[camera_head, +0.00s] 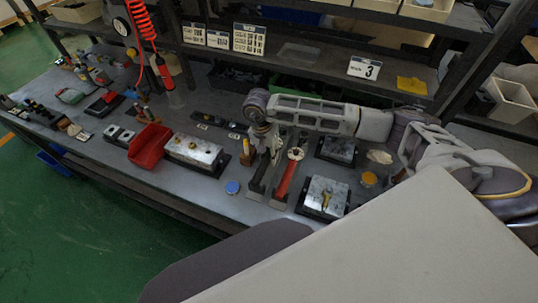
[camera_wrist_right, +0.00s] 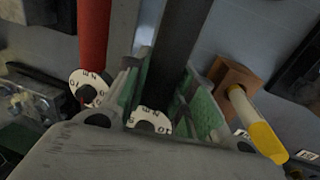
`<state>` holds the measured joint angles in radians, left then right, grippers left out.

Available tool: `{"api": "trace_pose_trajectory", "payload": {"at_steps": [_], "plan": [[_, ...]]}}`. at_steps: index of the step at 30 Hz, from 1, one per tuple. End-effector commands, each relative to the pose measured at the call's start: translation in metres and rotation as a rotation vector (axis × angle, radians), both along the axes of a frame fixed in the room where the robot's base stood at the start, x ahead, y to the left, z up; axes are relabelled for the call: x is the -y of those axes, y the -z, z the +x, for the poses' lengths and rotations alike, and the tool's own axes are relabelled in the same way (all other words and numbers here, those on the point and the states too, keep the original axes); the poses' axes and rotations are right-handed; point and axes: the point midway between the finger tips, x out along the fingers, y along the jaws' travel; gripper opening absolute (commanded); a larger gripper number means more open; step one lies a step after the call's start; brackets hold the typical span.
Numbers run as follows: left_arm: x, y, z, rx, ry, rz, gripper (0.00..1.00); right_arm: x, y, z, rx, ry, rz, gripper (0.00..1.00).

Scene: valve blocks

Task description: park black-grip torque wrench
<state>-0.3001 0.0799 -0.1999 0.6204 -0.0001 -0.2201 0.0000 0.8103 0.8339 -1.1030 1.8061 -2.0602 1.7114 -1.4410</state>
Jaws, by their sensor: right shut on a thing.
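My right gripper (camera_head: 266,163) reaches in from the right over the bench and points down. In the right wrist view its green-padded fingers (camera_wrist_right: 160,85) are shut on the black-grip torque wrench (camera_wrist_right: 181,42), just above its white numbered dial. The black grip runs away between the fingers. The red-grip torque wrench (camera_head: 286,180) lies beside it to the right in the head view, with its own white dial; it also shows in the wrist view (camera_wrist_right: 93,35) at left. Whether the black-grip wrench touches what is below is unclear. My left gripper is not in view.
A valve block (camera_head: 325,195) stands right of the wrenches, and another block (camera_head: 193,152) and a red bin (camera_head: 149,144) stand to the left. A brown holder with a yellow-tipped tool (camera_wrist_right: 262,135) is close to the gripper. A blue disc (camera_head: 233,187) lies near the front edge.

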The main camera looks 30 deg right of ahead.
Motion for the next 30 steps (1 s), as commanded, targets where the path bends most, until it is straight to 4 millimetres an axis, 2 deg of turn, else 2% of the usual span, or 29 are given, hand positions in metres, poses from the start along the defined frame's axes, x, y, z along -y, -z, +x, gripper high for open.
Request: {"api": "trace_pose_trajectory", "payload": {"at_steps": [30], "plan": [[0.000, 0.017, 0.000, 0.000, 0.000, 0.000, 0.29, 0.000, 0.017, 0.001, 0.002, 0.000, 0.001, 0.00]]}}
